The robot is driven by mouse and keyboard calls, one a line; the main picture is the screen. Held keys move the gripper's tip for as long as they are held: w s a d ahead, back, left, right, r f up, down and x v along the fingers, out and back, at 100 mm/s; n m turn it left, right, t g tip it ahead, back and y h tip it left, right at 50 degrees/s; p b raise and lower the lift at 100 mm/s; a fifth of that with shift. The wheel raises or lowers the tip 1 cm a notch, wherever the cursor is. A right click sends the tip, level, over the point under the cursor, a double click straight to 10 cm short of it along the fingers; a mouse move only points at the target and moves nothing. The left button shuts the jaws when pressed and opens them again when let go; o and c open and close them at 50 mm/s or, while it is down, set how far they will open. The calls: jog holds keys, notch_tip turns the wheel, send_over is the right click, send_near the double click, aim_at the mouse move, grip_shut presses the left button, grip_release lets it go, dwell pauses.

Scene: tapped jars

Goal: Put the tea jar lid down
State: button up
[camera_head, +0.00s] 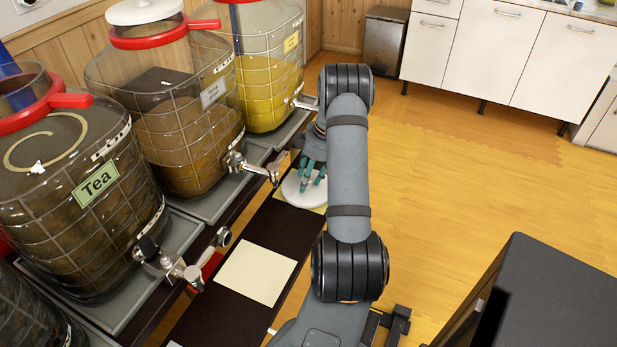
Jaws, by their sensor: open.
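The tea jar (75,215) stands at the left with a green "Tea" label, a red collar and an open top with no lid on it. A round white lid (300,193) lies flat on the dark shelf strip, over a pale square, right of the middle jar's tap. My gripper (306,183) is directly over this lid with its greenish fingers open and pointing down at the lid's middle. I cannot tell whether the fingertips touch it. My arm hides part of the area right of the lid.
A middle jar (170,110) with a white lid and a yellow-filled jar (262,70) stand behind the tea jar. Metal taps jut toward the shelf strip (215,315). A bare pale square (255,273) lies nearer. A dark cabinet (545,300) stands at lower right; the wooden floor is open.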

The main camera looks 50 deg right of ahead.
aim_at(318, 188)
jog(key=a+p+v, duration=0.1)
jog(key=v, duration=1.1)
jog(key=shift+d+p, duration=0.35)
jog(key=shift+d, duration=0.1)
jog(key=shift+r, duration=0.1)
